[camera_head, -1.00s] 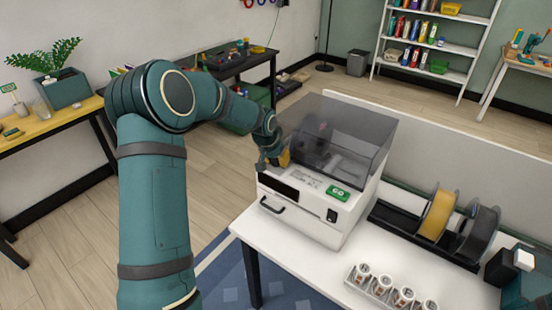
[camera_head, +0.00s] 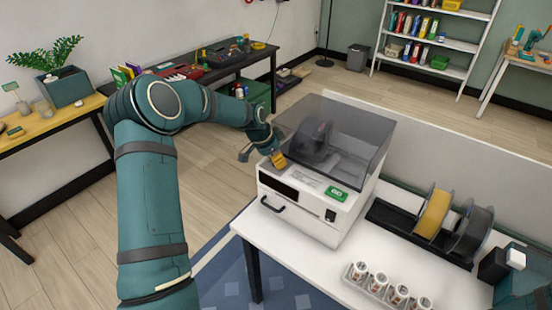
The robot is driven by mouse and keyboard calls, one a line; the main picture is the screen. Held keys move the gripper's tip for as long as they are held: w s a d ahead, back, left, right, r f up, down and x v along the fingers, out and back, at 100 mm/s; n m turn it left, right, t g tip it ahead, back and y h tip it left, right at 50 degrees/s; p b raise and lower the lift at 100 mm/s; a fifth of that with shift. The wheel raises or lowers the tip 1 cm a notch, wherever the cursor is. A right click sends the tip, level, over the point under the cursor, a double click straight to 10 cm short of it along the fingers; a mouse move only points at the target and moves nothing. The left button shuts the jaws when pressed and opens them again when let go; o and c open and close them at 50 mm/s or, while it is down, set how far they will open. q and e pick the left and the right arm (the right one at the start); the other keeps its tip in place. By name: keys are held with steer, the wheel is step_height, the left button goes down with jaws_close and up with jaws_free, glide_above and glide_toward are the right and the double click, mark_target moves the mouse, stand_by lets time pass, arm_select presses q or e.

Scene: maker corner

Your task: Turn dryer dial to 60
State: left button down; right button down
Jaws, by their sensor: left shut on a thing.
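The dryer (camera_head: 315,229) is a white box with a smoky see-through lid (camera_head: 340,130), standing on the white table. A dark spool shows dimly under the lid. A small yellow-orange part (camera_head: 278,160), which looks like the dial, is at the back left of the dryer's top panel. My left gripper (camera_head: 272,154) is shut on it, reaching in from the left. The gripper partly hides the dial, and I cannot read its setting. A green label (camera_head: 337,194) with white characters, possibly "60" or "GO", sits on the panel's right. My right gripper is not in view.
A yellow spool (camera_head: 434,213) and a dark spool (camera_head: 472,232) stand on a black rack right of the dryer. A tray with several small cups (camera_head: 378,284) sits at the table's front. A low white partition (camera_head: 460,160) runs behind.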

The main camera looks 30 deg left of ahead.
arm_select(q)
steer(key=shift+d, duration=0.1)
stand_by(0.4)
steer(key=c, duration=0.6)
jaws_free()
steer(key=shift+w+f, duration=0.1)
steer(key=v, duration=1.2)
steer(key=shift+w, duration=0.1)
